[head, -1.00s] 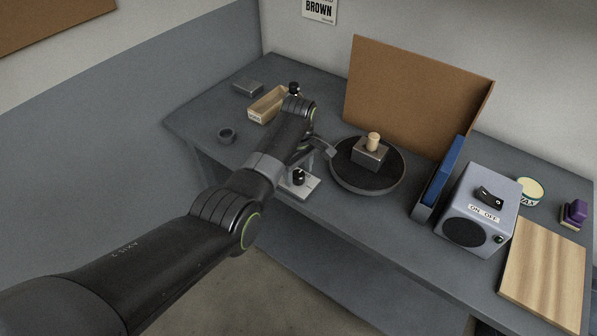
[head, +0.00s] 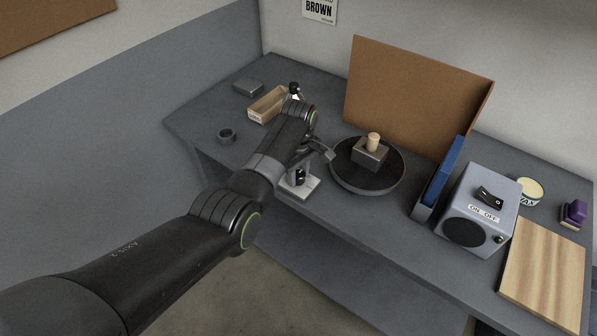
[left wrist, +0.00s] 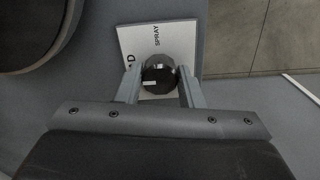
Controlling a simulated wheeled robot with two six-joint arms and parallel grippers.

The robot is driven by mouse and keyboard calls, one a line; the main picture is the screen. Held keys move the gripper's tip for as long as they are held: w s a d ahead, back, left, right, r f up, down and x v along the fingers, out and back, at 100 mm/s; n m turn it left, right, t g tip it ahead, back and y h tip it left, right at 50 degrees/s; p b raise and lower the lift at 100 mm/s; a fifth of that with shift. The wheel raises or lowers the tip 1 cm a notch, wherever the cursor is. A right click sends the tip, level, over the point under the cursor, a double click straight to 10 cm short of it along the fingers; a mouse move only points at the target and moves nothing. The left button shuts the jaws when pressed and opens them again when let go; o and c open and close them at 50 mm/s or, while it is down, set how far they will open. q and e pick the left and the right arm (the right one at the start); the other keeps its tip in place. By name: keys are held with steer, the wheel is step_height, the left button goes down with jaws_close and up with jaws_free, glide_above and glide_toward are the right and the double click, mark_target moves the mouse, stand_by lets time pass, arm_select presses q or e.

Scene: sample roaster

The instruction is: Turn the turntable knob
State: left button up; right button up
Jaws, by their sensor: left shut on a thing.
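A dark round knob (left wrist: 160,76) with a small white mark stands on a pale plate (left wrist: 128,40) in the left wrist view. The plate bears the word SPRAY and letters ending in AD. My left gripper (left wrist: 160,84) is shut on the knob, one finger on each side. In the head view the knob (head: 299,177) and plate (head: 307,190) are at the table's front edge, partly behind my left gripper. The round dark turntable (head: 345,182) is just to the right, carrying a grey block (head: 369,158) with a pale cylinder (head: 373,141). My right gripper is out of view.
A brown board (head: 410,95) stands behind the turntable. A blue panel (head: 440,175) and a grey ON/OFF box (head: 478,205) are to the right. The turntable's rim is close to my left gripper.

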arm_select(q)
steer(key=m+p, duration=0.1)
steer(key=m, duration=0.2)
steer(key=shift+r+p, duration=0.15)
steer(key=shift+p, duration=0.25)
steer(key=m+p, duration=0.1)
steer(key=m, duration=0.3)
steer(key=shift+m, duration=0.3)
steer(key=m+p, duration=0.1)
steer(key=m, duration=0.3)
steer(key=shift+m, duration=0.3)
steer(key=m+p, duration=0.1)
steer(key=m, duration=0.4)
steer(key=shift+w+m, duration=0.1)
steer(key=shift+m, duration=0.3)
steer(key=o, duration=1)
